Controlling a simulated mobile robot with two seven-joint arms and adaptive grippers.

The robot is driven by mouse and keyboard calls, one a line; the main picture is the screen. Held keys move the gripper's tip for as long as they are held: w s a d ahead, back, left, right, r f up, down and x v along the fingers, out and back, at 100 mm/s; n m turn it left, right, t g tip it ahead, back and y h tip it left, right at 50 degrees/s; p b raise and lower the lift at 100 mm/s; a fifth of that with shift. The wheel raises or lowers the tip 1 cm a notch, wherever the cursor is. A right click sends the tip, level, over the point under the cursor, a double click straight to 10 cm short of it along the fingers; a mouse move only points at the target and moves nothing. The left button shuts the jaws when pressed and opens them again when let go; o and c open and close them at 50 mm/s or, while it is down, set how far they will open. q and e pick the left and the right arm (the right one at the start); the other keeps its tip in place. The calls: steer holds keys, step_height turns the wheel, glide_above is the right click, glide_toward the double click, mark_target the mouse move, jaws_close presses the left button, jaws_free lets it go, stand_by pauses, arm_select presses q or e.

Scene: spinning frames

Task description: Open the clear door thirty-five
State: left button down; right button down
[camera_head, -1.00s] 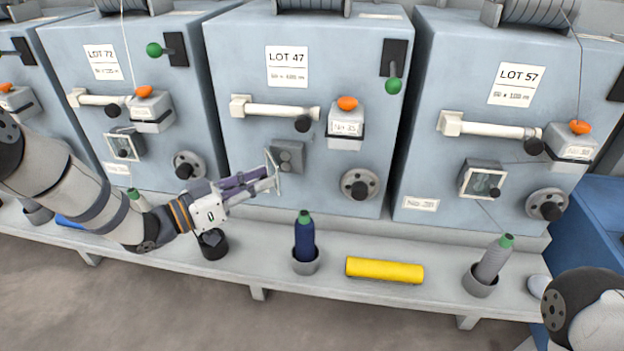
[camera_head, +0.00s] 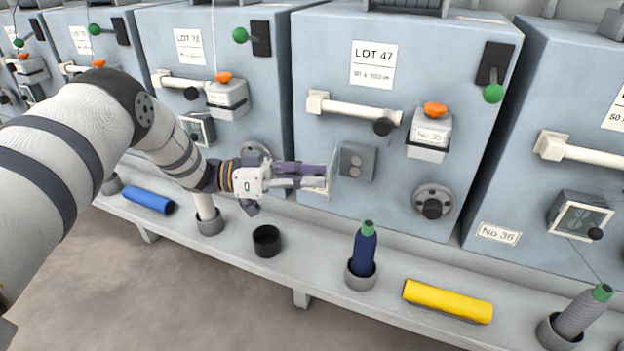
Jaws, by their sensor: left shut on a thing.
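The machine (camera_head: 335,75) with the sign LOT 47 carries a small head labelled No 35 (camera_head: 431,135). Low on its front is a small grey housing (camera_head: 358,161) with two round parts bared. The clear door (camera_head: 333,172) stands swung out at the housing's left side, seen nearly edge-on. My left gripper (camera_head: 322,183) reaches in from the left, its fingers shut on the door's edge. The exact grip is small and partly hidden by the fingers. My right gripper is not in view.
A white bar (camera_head: 350,108) with a dark knob and a round handwheel (camera_head: 433,202) stick out of the machine. On the ledge below stand an empty black cup (camera_head: 267,240) and a blue bobbin (camera_head: 364,250) in a grey cup. A yellow roll (camera_head: 448,300) lies to the right.

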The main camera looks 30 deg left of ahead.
arm_select(q)
steer(key=c, duration=1.5)
jaws_free()
steer(key=shift+c, duration=0.2)
steer(key=v, duration=1.2)
